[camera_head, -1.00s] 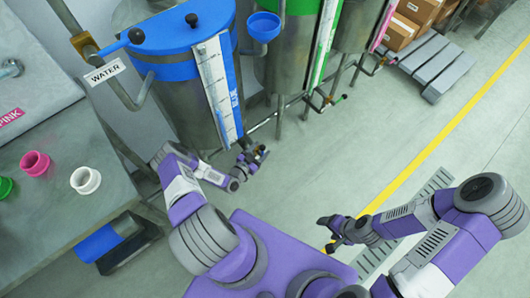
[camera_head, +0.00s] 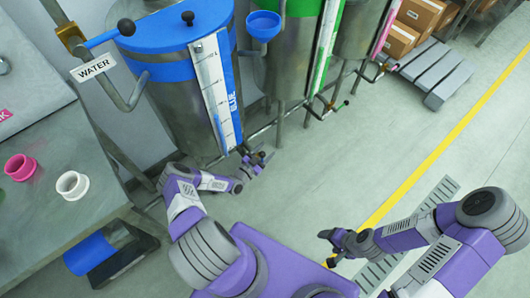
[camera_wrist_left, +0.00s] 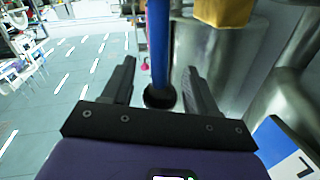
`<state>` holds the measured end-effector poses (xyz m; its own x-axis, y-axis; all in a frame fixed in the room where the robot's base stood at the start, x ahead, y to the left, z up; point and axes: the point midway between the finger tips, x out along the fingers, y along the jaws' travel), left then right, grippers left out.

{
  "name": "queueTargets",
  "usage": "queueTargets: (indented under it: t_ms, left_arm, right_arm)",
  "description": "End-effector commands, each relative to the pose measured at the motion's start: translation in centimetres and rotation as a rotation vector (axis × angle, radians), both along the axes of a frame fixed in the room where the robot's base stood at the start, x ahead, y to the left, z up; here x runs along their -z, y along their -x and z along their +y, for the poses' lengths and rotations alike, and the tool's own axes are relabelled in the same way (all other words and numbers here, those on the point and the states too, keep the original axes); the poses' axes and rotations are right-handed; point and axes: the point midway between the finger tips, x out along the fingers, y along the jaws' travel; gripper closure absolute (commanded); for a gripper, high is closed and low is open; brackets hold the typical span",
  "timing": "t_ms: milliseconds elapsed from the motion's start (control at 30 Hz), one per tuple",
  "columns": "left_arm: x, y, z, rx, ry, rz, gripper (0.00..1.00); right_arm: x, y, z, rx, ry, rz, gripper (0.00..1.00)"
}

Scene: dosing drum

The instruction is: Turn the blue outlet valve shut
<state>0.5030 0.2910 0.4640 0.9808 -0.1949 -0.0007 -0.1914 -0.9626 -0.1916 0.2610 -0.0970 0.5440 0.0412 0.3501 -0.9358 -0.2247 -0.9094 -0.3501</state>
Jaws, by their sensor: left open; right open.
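The steel drum with the blue band (camera_head: 165,72) stands upper left of centre in the head view. My left gripper (camera_head: 262,158) is low beside its front right side, and the outlet valve cannot be made out there. In the left wrist view a blue bar with a black end, apparently the valve's lever (camera_wrist_left: 158,45), runs between the two fingers of my left gripper (camera_wrist_left: 160,85). The fingers are apart, one on each side, and do not look closed on it. A brass-coloured part (camera_wrist_left: 223,12) shows above right. My right gripper (camera_head: 328,246) is open and empty over the floor.
A green-banded drum (camera_head: 298,60) and another drum stand to the right, with pipes and small valves low down. A bench (camera_head: 60,225) with pink and white cups is at left. A pallet with boxes (camera_head: 436,75) is at upper right.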

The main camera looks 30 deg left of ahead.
Motion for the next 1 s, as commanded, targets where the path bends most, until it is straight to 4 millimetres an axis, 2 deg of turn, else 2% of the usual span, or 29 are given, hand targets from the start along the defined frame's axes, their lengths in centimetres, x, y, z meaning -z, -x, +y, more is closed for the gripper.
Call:
queueTargets:
  t_ms: [200,233,600,867,1000]
  left_arm:
    - [-0.03,-0.07,-0.02,0.000,0.000,0.000,0.42]
    - [-0.04,-0.07,-0.02,0.000,0.000,0.000,0.45]
    - [-0.03,-0.05,-0.03,0.000,0.000,0.000,1.00]
    - [-0.07,0.06,0.02,-0.001,-0.002,0.004,1.00]
    - [-0.22,0.60,0.29,-0.008,-0.013,0.027,1.00]
  right_arm:
    - [-0.01,0.01,0.01,0.000,0.000,0.000,0.30]
    - [-0.01,0.01,0.01,0.000,0.000,0.000,0.30]
    - [0.00,0.01,0.00,0.000,0.000,0.000,0.30]
    - [-0.15,0.01,0.01,0.000,0.000,0.000,0.30]
    - [-0.92,0.01,0.00,0.000,0.000,0.000,0.30]
